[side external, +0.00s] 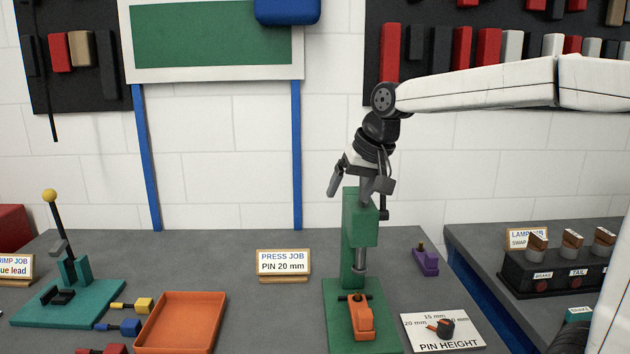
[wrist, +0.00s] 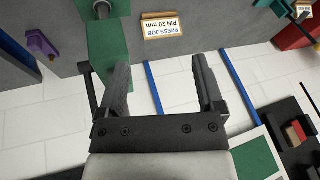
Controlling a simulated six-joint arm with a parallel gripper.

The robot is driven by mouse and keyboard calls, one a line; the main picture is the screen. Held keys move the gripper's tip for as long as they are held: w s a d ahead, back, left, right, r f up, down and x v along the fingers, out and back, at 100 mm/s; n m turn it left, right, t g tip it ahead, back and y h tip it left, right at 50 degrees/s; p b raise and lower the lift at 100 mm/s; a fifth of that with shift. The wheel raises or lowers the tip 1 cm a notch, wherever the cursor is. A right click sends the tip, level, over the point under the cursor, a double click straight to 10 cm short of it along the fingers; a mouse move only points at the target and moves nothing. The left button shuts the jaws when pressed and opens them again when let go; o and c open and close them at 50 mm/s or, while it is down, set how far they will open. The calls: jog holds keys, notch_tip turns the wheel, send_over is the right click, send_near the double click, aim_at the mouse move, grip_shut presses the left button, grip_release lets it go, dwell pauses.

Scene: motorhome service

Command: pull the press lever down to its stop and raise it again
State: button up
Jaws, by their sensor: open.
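The green press (side external: 360,225) stands upright on its green base, right of centre in the side view, with a grey ram (side external: 360,260) above an orange block (side external: 361,318). In the wrist view, part of the press (wrist: 108,50) shows at upper left. My gripper (side external: 350,191) is at the top of the press, tilted, with its fingers apart. In the wrist view my gripper (wrist: 160,66) is open, with nothing between the fingers.
A press job sign (side external: 283,263) reads "PIN 20 mm". An orange tray (side external: 223,322) and a teal crimp tool (side external: 70,290) stand left. A pin height card (side external: 420,334) with a dark pointer (side external: 442,327) and a purple part (side external: 426,260) lie right of the press.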

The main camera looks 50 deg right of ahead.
notch_tip(320, 180, down, 12)
jog(key=s+a+n+g, duration=0.1)
jog(key=s+a+n, duration=0.1)
jog(key=shift+s, duration=0.2)
jog(key=shift+a+r, duration=0.1)
dwell(0.4)
notch_tip(320, 180, up, 29)
jog(key=w+d+m+t+h, duration=0.1)
jog(key=w+d, duration=0.2)
jog(key=d, duration=0.8)
jog(key=w+d+m, duration=0.2)
jog(key=w+d, duration=0.2)
jog(key=d, duration=0.8)
jog(key=f, duration=0.4)
jog(key=shift+s+a+f, duration=0.1)
jog(key=shift+a+f, duration=0.1)
jog(key=shift+f, duration=0.1)
jog(key=shift+f, duration=0.1)
